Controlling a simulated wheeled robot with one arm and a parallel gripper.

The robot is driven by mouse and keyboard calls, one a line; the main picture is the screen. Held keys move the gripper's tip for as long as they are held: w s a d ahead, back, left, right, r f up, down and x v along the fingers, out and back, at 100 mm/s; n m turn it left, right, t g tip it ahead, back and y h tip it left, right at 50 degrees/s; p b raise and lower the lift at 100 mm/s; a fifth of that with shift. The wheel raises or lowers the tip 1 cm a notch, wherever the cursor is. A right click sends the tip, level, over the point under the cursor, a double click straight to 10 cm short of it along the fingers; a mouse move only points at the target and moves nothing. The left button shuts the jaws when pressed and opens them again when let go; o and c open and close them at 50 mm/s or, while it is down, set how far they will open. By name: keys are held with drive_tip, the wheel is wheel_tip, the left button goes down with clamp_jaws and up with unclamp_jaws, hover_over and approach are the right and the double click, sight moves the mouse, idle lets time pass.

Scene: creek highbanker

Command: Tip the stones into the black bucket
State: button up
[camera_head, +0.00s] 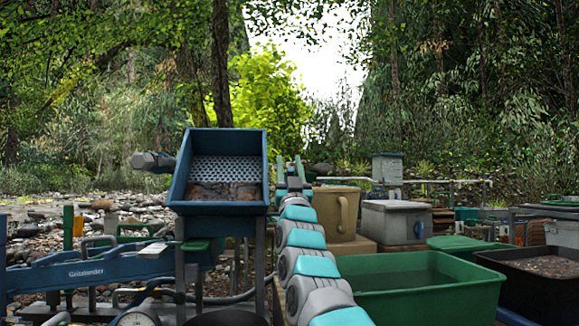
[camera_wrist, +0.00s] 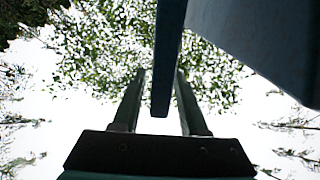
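A blue hopper box (camera_head: 219,208) with a perforated grey plate stands on posts left of centre in the head view. Brown stones (camera_head: 225,191) lie in its lower part. My gripper (camera_head: 290,170) points upward just right of the hopper, fingers apart. In the wrist view a narrow blue bar or edge (camera_wrist: 166,80) runs between the fingers, with a gap at the left finger; contact at the right finger is unclear. A dark round rim (camera_head: 230,318) shows below the hopper at the bottom edge; I cannot tell whether it is the black bucket.
A green tub (camera_head: 425,298) stands right of my arm. A black tub (camera_head: 540,285) with gravel is at the far right. A tan container (camera_head: 336,213) and a grey box (camera_head: 394,221) stand behind. A blue beam (camera_head: 85,274) lies left, before stony ground.

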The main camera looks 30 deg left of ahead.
drive_tip(key=shift+o, duration=0.5)
drive_tip(key=shift+b+v, duration=0.3)
drive_tip(key=shift+v, duration=0.5)
drive_tip(key=s+d+f+b, duration=0.1)
drive_tip(key=s+d+f, duration=0.1)
drive_tip(key=s+d, duration=0.6)
drive_tip(key=s, duration=0.4)
drive_tip(key=shift+f, duration=0.25)
